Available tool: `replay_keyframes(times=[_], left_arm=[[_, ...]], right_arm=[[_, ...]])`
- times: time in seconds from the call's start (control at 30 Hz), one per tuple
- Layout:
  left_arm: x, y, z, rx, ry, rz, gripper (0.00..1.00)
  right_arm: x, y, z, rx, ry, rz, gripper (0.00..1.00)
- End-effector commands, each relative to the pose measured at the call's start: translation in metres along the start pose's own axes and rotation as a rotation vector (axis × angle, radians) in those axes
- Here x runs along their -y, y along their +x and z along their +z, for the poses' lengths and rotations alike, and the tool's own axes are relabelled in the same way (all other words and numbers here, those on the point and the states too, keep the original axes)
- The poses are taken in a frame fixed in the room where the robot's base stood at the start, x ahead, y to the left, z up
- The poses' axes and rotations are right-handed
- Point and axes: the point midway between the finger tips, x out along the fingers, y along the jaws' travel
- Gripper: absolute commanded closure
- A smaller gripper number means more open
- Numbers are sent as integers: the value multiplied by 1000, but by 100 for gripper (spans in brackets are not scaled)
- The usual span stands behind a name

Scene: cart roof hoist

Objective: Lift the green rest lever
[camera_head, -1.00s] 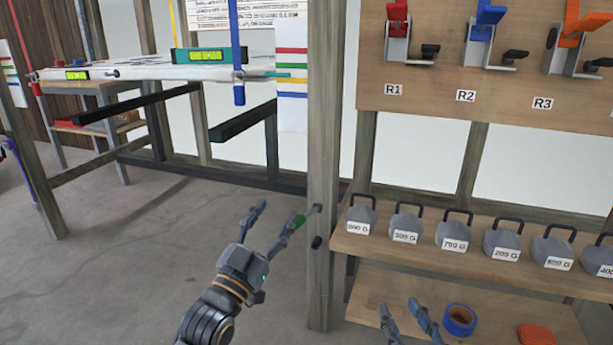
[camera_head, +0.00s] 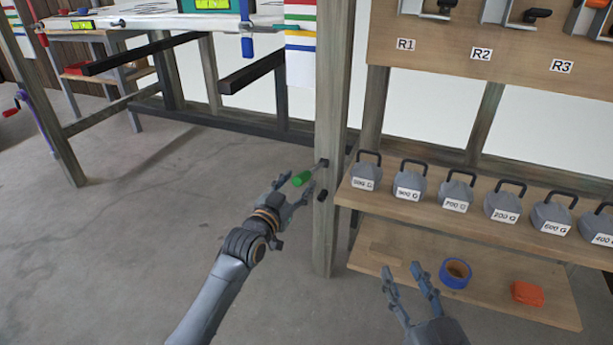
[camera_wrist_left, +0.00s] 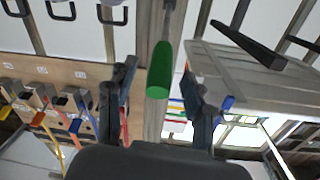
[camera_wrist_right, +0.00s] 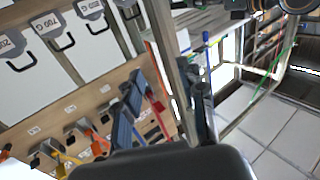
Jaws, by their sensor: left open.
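The green rest lever (camera_head: 302,178) sticks out from the wooden post (camera_head: 327,130) on a short metal rod. In the left wrist view its green handle (camera_wrist_left: 160,70) lies between the two spread fingers. My left gripper (camera_head: 290,188) is open at the lever, its fingers around the handle without closing on it; contact cannot be told. My right gripper (camera_head: 404,275) is open and empty, low in front of the lower shelf, and in its wrist view nothing is between the fingers.
Several grey weights (camera_head: 409,182) stand on the upper shelf at right. Blue tape (camera_head: 455,273) and an orange block (camera_head: 527,293) lie on the lower shelf. Dark beams (camera_head: 250,75) jut out behind left.

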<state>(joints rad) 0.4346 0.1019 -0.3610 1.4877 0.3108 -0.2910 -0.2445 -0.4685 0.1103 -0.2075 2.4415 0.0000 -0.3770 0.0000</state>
Motion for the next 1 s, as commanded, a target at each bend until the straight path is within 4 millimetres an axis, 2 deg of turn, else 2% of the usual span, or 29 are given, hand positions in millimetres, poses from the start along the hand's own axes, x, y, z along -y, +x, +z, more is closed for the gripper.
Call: replay_keyframes(times=[0.2, 0.4, 0.6, 0.87, 1.0], left_arm=[[0, 32, 1, -2, 1, 0, 48], [0, 49, 0, -2, -1, 0, 48], [0, 56, 0, -1, 1, 0, 48], [0, 56, -1, -1, 1, 0, 48], [0, 56, -1, -1, 0, 0, 76]], right_arm=[[6, -2, -42, -250, 6, -14, 60], [10, -10, -70, -413, 12, -22, 60], [11, -15, -82, -481, 15, -25, 60], [11, -15, -84, -485, 15, -26, 60], [11, -15, -83, -485, 15, -26, 60]])
